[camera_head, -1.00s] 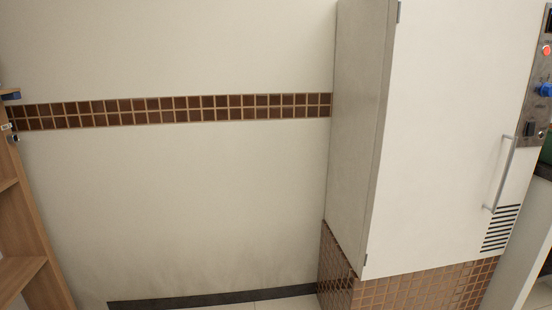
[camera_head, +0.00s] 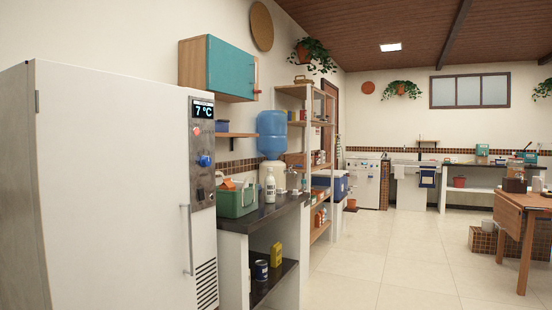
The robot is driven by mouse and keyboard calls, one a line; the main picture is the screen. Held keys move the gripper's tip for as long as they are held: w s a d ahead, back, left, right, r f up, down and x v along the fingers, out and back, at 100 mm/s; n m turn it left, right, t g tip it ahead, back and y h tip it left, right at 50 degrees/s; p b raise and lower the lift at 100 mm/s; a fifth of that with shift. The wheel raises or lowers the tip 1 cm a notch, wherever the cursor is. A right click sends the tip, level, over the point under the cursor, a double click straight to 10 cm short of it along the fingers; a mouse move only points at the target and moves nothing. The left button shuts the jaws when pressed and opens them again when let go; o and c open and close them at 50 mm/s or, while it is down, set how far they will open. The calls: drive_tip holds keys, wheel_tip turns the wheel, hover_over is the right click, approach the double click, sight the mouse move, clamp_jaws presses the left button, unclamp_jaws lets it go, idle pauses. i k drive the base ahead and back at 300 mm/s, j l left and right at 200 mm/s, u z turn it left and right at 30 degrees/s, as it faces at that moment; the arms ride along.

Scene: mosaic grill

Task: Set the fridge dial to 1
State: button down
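The white fridge (camera_head: 115,190) stands at the left of the head view, with its door shut and a vertical handle (camera_head: 187,240) near the door's right edge. To the right of the door is a dark control panel (camera_head: 203,150). A display (camera_head: 203,109) at its top reads 7 °C. Below it are a red button or light (camera_head: 196,131), a blue dial (camera_head: 205,161) and a dark switch (camera_head: 200,194). The dial's markings are too small to read. My gripper is not in view.
A dark counter (camera_head: 262,214) adjoins the fridge's right, bearing a green box (camera_head: 235,201), a white bottle (camera_head: 270,188) and a blue water jug (camera_head: 271,133). Tiled floor (camera_head: 395,255) is clear in the middle. A wooden table (camera_head: 524,205) stands at right.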

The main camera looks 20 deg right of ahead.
sight(205, 161)
drive_tip(key=z, duration=0.35)
drive_tip(key=i+j+z, duration=0.2)
drive_tip(key=i, duration=0.3)
drive_tip(key=i+j+z, duration=0.15)
drive_tip(key=i, duration=0.35)
drive_tip(key=i+j+z, duration=0.2)
drive_tip(key=i, duration=0.3)
drive_tip(key=i+j+z, duration=0.15)
drive_tip(key=i+j, duration=0.2)
drive_tip(key=i, duration=0.1)
